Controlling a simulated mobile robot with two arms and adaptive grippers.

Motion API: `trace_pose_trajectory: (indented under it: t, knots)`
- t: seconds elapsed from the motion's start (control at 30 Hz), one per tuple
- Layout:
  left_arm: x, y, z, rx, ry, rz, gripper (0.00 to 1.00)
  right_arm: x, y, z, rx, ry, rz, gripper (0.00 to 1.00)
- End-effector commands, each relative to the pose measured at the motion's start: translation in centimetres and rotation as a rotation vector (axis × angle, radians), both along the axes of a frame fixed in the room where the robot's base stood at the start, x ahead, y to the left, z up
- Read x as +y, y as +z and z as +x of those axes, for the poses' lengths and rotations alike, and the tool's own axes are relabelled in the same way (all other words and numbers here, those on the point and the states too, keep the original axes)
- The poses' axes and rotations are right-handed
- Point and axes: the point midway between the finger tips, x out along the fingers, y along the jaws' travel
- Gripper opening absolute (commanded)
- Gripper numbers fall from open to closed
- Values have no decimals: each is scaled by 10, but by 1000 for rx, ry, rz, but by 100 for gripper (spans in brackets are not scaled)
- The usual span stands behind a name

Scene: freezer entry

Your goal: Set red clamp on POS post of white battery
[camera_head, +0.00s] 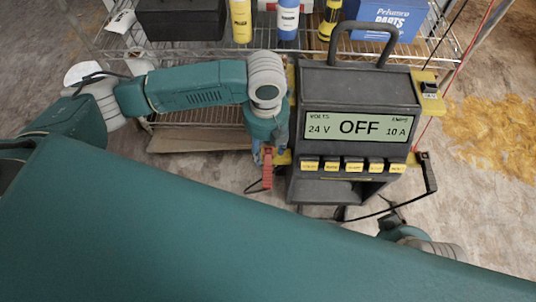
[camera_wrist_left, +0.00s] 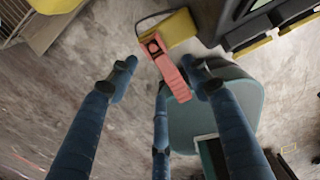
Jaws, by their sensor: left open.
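The red clamp (camera_head: 267,170) hangs at the yellow bracket on the lower left side of the dark charger (camera_head: 312,88). In the left wrist view the red clamp (camera_wrist_left: 170,72) lies between my left fingertips, beside a yellow block (camera_wrist_left: 178,28). My left gripper (camera_head: 263,154) is open, its blue fingers apart on both sides of the clamp; gaps show in the wrist view (camera_wrist_left: 160,68). No white battery or POS post is visible in either view.
The charger display (camera_head: 358,127) reads OFF, 24 V, 10 A. A yellow bracket (camera_head: 428,88) and a black cable are on its right. Behind it a wire shelf (camera_head: 215,48) holds bottles, a black case (camera_head: 180,20) and a blue box (camera_head: 385,18). Concrete floor is open at right.

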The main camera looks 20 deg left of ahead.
Motion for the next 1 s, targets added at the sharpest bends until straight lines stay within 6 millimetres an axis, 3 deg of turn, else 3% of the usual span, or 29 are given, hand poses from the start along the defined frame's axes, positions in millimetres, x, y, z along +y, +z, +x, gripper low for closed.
trace_pose_trajectory:
  t: [0.4, 0.67, 0.9, 1.0]
  knots:
    - [2, -50, -2, 0, 2, -1, 49, 0, -17, 0, -7, 0, 0, 40]
    - [2, -52, -2, -2, 1, 0, 49, 0, -16, 1, -10, 0, 2, 40]
    - [2, -52, -2, -2, 0, -2, 3, 0, -16, 1, -10, 0, 2, 40]
    - [1, -52, -2, -3, 0, -2, 0, 0, -16, 1, -11, 0, 2, 40]
